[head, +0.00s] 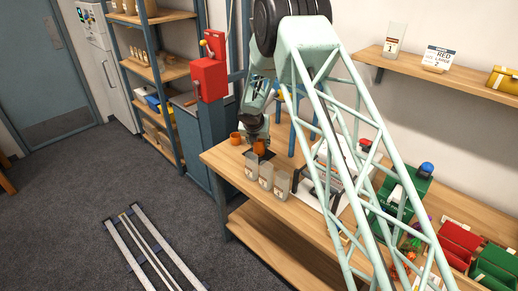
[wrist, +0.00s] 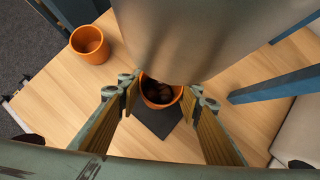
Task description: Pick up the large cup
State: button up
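An orange cup (wrist: 158,103) with dark brown chestnuts (wrist: 158,90) inside stands on a dark square pad (wrist: 158,122) on the wooden table. My gripper (wrist: 160,96) has one finger on either side of this cup, close to its rim. I cannot tell whether the fingers touch it. A large grey rounded shape hides the cup's far part. The cup also shows below my gripper in the head view (head: 259,147). A second orange cup (wrist: 89,46) stands upright, apart from the gripper, near the table's left end; it also shows in the head view (head: 235,138).
Several labelled clear containers, one of them here (head: 266,175), stand along the table's (head: 225,160) front edge. Blue legs (wrist: 275,88) stand right of the pad. A red box on a blue post (head: 209,75) rises behind the table. Red and green bins (head: 459,243) lie far right.

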aim_at(260, 140)
jog(key=c, duration=0.5)
jog(key=shift+o, duration=0.2)
jog(key=shift+r, duration=0.2)
jog(key=shift+r+p, duration=0.7)
jog(key=shift+r, duration=0.95)
jog(key=shift+s+d+f, duration=0.15)
jog(key=shift+s+d, duration=0.2)
jog(key=shift+d, duration=0.15)
jog(key=s+d+b, duration=0.8)
jog(key=s+d, duration=0.2)
jog(key=d, duration=0.3)
jog(key=shift+s, duration=0.3)
jog(key=shift+r, duration=0.2)
